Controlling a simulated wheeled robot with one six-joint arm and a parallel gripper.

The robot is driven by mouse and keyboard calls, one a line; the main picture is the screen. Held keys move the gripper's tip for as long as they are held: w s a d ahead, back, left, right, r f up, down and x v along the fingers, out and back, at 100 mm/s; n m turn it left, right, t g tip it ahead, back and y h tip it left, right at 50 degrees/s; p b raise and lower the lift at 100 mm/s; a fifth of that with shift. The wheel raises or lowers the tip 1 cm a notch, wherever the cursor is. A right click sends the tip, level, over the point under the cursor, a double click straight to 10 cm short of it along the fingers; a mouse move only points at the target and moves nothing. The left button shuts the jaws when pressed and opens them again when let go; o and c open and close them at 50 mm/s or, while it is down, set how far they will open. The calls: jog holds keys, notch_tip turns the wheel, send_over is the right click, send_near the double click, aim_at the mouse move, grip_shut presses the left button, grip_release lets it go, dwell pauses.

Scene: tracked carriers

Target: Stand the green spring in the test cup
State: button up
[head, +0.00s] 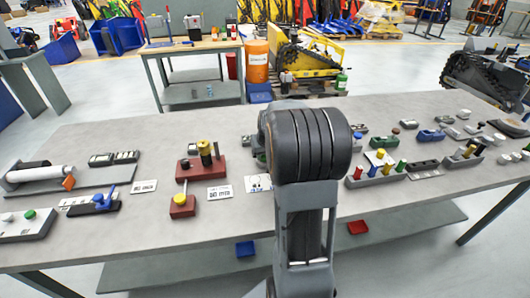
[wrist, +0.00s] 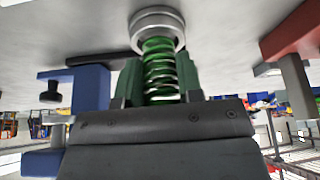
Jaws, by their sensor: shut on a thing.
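In the wrist view, my gripper (wrist: 160,92) is shut on the green spring (wrist: 159,68), with a green finger pad on either side of it. A round silver metal cup (wrist: 157,22), seemingly the test cup, is at the far end of the spring, against the grey table top. The spring's far end meets the cup's rim and lines up with its middle. I cannot tell how deep the spring sits in it. In the head view, my arm hides the gripper, the spring and the cup.
In the wrist view, a blue block fixture (wrist: 88,88) is close on the left and a red part (wrist: 292,32) on the right. In the head view, the table (head: 130,137) bears a red fixture (head: 209,166) left of my arm and several small parts on the right.

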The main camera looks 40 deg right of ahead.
jog(key=shift+f+b, duration=0.4)
jog(key=shift+f, duration=0.15)
jog(key=o, duration=1.5)
jog(key=shift+r, duration=0.1)
jog(key=shift+r+p, duration=2.5)
jog(key=shift+r, duration=0.95)
